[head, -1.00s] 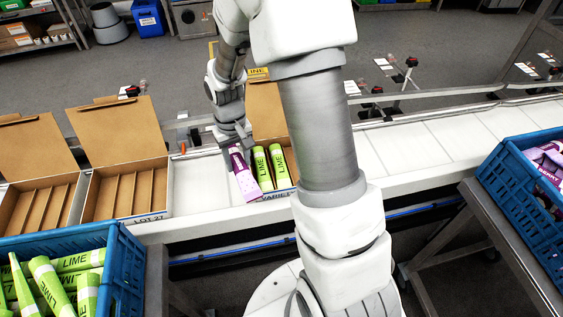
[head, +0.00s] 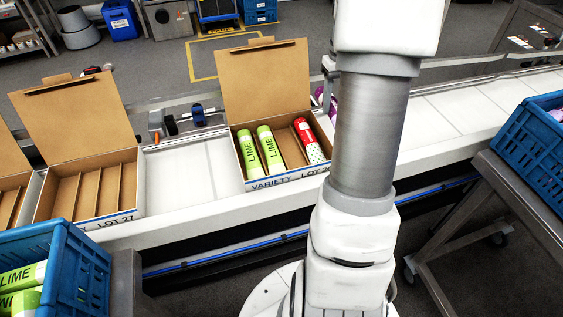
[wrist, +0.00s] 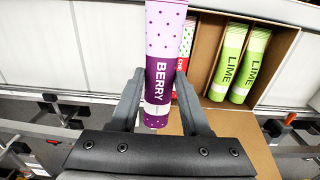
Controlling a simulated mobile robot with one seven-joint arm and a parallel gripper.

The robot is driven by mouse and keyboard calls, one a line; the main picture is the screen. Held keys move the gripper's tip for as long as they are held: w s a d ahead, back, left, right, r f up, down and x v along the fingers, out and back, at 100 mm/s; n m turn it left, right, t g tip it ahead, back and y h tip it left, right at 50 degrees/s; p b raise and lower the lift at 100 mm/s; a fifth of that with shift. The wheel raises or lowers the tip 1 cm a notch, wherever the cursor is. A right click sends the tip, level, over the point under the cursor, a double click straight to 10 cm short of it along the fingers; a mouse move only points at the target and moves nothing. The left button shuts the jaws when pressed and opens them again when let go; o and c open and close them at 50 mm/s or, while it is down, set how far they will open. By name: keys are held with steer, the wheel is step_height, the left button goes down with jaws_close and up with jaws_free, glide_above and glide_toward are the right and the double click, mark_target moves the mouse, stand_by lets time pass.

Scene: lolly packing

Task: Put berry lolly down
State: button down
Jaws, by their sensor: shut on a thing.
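My gripper (wrist: 160,92) is shut on the berry lolly (wrist: 160,72), a purple and lilac dotted tube, in the wrist view. In the head view my arm hides the gripper; a purple bit of the lolly (head: 320,94) shows right of the box lid. The open variety box (head: 290,179) holds two lime lollies (head: 249,154) (head: 270,148) on the left and a red dotted lolly (head: 308,141) on the right, with a bare slot between. In the wrist view the berry lolly partly covers the red one; its height above the belt is unclear.
Another open box, empty (head: 92,221), stands left on the white conveyor (head: 185,178). A blue crate of lime lollies (head: 95,262) is at front left. Another blue crate (head: 535,150) is at right. The belt between the boxes is clear.

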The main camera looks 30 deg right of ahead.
steer(key=shift+s+d+f, duration=0.1)
steer(key=shift+s+d, duration=0.1)
steer(key=shift+d, duration=0.05)
steer(key=shift+w+a+f+b, duration=0.4)
steer(key=shift+w+a+f, duration=0.6)
steer(key=shift+a+f, duration=0.7)
steer(key=shift+w+a+f+b, duration=0.35)
steer(key=shift+w+a+f, duration=0.7)
steer(key=shift+a+f, duration=0.65)
steer(key=shift+w+a+f+b, duration=0.4)
steer(key=shift+w+a+f, duration=0.6)
steer(key=shift+a+f, duration=0.7)
steer(key=shift+d+f, duration=0.3)
steer(key=shift+f+b, duration=0.4)
steer(key=shift+f, duration=0.2)
steer(key=c, duration=0.7)
jaws_free()
steer(key=shift+o, duration=0.2)
